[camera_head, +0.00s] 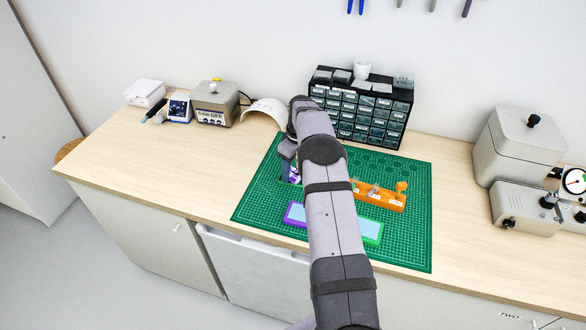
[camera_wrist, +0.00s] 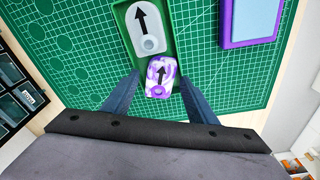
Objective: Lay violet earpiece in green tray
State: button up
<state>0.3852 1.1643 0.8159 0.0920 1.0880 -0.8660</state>
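The violet earpiece (camera_head: 295,174) is a small white-and-violet marbled piece near the left of the mat. In the wrist view the earpiece (camera_wrist: 160,77) shows a black arrow and a violet ring. It lies at the end of a dark green holder (camera_wrist: 172,28), beside a grey arrow-marked shape. My gripper (camera_wrist: 160,78) is open, with one finger on each side of the earpiece and a small gap visible. In the head view my gripper is partly hidden by my arm. The green tray (camera_head: 382,231) has a light blue inside; my arm hides its left part.
A violet tray (camera_head: 287,214) lies left of my arm; it also shows in the wrist view (camera_wrist: 226,30). An orange rack (camera_head: 382,200) with small pieces stands on the green mat (camera_head: 415,225). A drawer cabinet (camera_head: 405,118) stands behind. The mat's right side is clear.

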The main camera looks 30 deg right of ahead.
jog(key=shift+r, duration=0.1)
notch_tip(320, 180, up, 12)
jog(key=s+b, duration=0.1)
jog(key=b, duration=0.2)
jog(key=shift+d, duration=0.3)
jog(key=shift+s+a+r, duration=0.1)
jog(key=s+a+m, duration=0.2)
jog(key=s+a, duration=0.9)
jog(key=a, duration=0.2)
jog(key=s+a+f+m, duration=0.1)
jog(key=s+a, duration=0.3)
jog(key=s, duration=0.7)
jog(key=s+a+f+m+g, duration=0.1)
jog(key=s+a+f, duration=0.3)
jog(key=s, duration=0.7)
jog(key=shift+f+m+h, duration=0.3)
jog(key=shift+f+m, duration=0.05)
jog(key=shift+m, duration=0.15)
